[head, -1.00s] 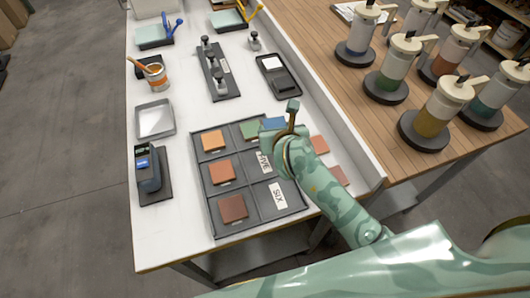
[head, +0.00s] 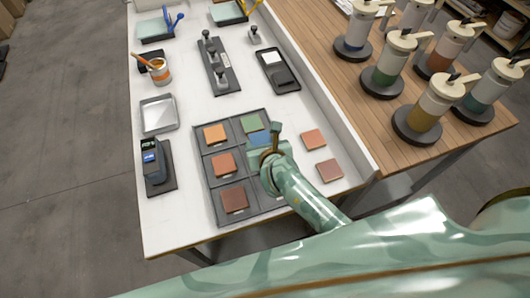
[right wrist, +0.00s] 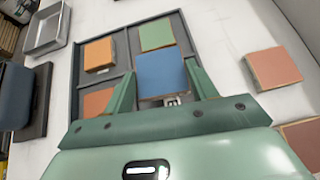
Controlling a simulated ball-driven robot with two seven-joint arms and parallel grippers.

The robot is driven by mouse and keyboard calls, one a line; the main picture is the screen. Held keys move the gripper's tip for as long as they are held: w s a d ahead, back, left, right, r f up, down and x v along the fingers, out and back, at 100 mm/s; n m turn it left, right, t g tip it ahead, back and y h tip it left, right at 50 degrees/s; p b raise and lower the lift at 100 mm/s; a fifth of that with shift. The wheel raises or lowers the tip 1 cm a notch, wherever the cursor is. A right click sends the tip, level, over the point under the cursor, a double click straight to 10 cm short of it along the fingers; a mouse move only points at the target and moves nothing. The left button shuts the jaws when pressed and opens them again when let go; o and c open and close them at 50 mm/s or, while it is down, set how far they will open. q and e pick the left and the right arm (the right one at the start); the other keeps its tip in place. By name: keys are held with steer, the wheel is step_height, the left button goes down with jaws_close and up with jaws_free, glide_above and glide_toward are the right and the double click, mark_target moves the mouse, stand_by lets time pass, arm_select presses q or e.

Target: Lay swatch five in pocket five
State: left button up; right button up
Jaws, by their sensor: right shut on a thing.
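My right gripper (head: 266,146) is shut on a blue swatch (right wrist: 161,74), which lies between its two fingers in the right wrist view. In the head view the blue swatch (head: 257,139) shows just below the green swatch (head: 251,123). It is over the middle pocket of the right column of the grey tray (head: 222,150), the one labelled FIVE earlier. Part of a label (right wrist: 172,101) shows beneath the swatch. I cannot tell whether the swatch touches the pocket floor. The gripper hides much of the pocket. My left gripper is not in view.
The tray's left column holds an orange (head: 214,133), a red-orange (head: 223,164) and a brown swatch (head: 234,198). Two reddish swatches (head: 314,139) (head: 330,171) lie loose to the right. A handheld meter (head: 153,163) stands left, dispensers (head: 427,104) stand upper right.

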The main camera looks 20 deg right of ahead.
steer(key=shift+s+d+f, duration=0.15)
steer(key=shift+s+f, duration=0.1)
steer(key=shift+f, duration=0.1)
steer(key=f, duration=0.2)
steer(key=shift+s+d+f+b, duration=0.1)
steer(key=shift+s+f+b, duration=0.2)
steer(key=shift+f+b, duration=0.05)
steer(key=shift+w+f, duration=0.1)
steer(key=shift+f, duration=0.3)
steer(key=shift+f, duration=0.1)
steer(key=o, duration=1.1)
steer(key=shift+c, duration=0.2)
steer(key=shift+s+r, duration=0.2)
steer(key=shift+r, duration=0.05)
steer(key=p+v, duration=0.1)
steer(key=v, duration=1)
steer(key=shift+s+r, duration=0.25)
